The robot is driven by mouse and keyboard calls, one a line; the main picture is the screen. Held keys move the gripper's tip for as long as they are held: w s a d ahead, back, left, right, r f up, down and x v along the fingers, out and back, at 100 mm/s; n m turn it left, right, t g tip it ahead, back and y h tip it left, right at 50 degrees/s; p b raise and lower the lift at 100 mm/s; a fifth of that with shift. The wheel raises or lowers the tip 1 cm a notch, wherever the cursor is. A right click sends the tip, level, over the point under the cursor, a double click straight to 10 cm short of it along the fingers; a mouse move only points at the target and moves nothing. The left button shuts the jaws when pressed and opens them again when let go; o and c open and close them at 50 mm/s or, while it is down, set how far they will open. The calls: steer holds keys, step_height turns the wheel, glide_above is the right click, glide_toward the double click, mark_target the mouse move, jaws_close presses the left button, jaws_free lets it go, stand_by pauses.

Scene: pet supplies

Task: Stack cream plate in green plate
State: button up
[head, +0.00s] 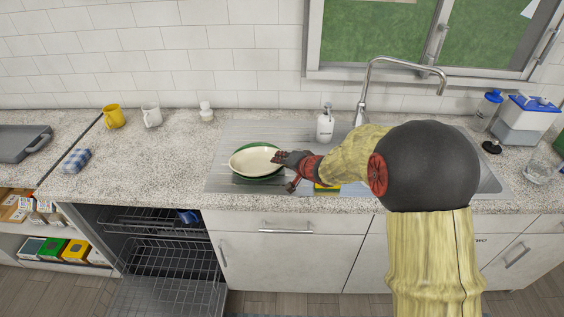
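The cream plate (252,159) is an oval shape over the green plate (262,179), at the left side of the sink in the head view. The green plate shows as a dark green rim behind and in front of the cream one. The cream plate looks slightly tilted; I cannot tell whether it touches the green plate. My gripper (284,168) is at the right rim of the cream plate, reaching in from the right. Its fingers overlap the rim, and whether they are closed on it is too small to tell.
A tall faucet (369,75) and a white soap bottle (325,125) stand behind the sink. Part of a yellow item (326,186) shows below my arm. A yellow mug (113,117) and white mug (151,116) stand at left. The dishwasher (160,262) below is open.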

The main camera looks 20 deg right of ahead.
stand_by(0.3)
steer(key=shift+r+p, duration=0.4)
steer(key=shift+p, duration=0.4)
steer(key=p+v, duration=0.2)
steer(key=v, duration=1)
steer(key=s+a+r+n+g+y, duration=0.1)
steer(key=s+a+r+n+g, duration=0.15)
steer(key=s+a+r, duration=0.4)
steer(key=s+a+r+n+g+y, duration=0.2)
steer(key=s+a+r+n, duration=0.15)
steer(key=s+a, duration=0.5)
steer(key=s+d+n+h, duration=0.1)
steer(key=s+d+h, duration=0.2)
steer(key=s+d, duration=0.2)
steer(key=s+d+r+n+g+h, duration=0.1)
steer(key=s+d+h, duration=0.2)
steer(key=s, duration=0.8)
steer(key=shift+s+d, duration=0.2)
steer(key=shift+d, duration=0.85)
steer(key=shift+r, duration=0.1)
steer(key=shift+c, duration=0.5)
